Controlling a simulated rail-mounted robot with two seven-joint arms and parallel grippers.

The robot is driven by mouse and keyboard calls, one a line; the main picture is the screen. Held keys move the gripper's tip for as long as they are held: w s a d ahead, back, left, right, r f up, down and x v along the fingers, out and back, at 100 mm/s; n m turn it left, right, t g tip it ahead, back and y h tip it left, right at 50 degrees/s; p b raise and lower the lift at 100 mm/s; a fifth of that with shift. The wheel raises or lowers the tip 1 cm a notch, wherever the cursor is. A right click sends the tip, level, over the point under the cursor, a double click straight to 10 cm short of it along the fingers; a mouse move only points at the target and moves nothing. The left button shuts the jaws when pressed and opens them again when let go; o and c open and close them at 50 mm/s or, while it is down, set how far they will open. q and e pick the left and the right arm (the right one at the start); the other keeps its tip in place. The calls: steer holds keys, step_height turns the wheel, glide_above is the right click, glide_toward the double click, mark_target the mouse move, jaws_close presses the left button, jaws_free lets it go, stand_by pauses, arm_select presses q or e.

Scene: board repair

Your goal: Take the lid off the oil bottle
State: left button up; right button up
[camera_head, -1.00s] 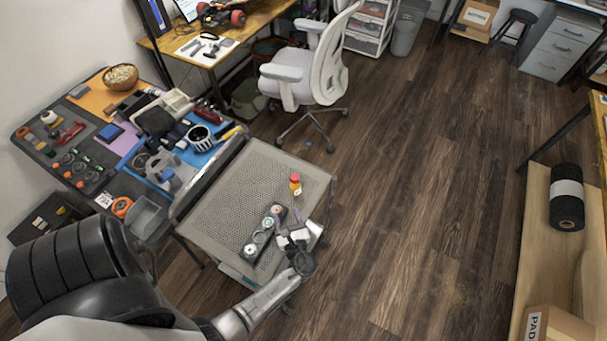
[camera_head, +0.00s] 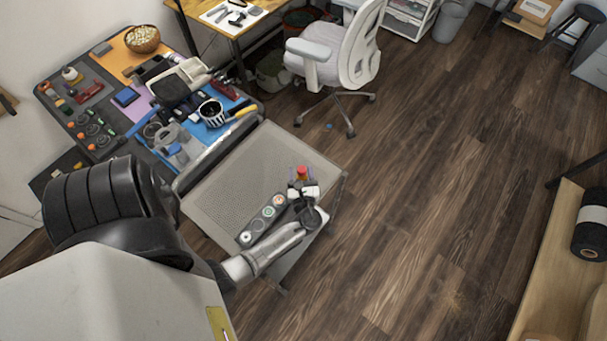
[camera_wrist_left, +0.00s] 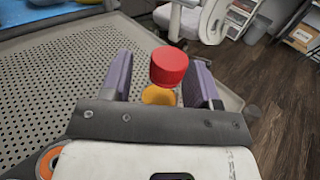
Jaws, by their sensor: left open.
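The oil bottle stands upright on the perforated grey cart top (camera_head: 236,180). Its red lid (camera_head: 301,171) shows just past my left gripper (camera_head: 302,184) in the head view, where the gripper hides most of the body. In the left wrist view the red lid (camera_wrist_left: 168,68) sits on top of the yellow-orange bottle body (camera_wrist_left: 158,96). My left gripper (camera_wrist_left: 160,78) is open, with one purple finger on each side of the bottle. A gap shows between the lid and each finger. My right gripper is not in view.
A grey strip with several round coloured parts (camera_head: 263,219) lies on the cart beside my left gripper. A cluttered workbench (camera_head: 112,148) stands to the left. An office chair (camera_head: 340,50) is behind the cart. The cart's left part is clear.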

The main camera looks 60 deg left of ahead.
arm_select(q)
steer(key=shift+a, duration=0.15)
steer(key=c, duration=0.8)
steer(key=shift+r, duration=0.1)
step_height(320, 180, up, 10)
steer(key=shift+f+p, duration=0.1)
steer(key=shift+p, duration=0.85)
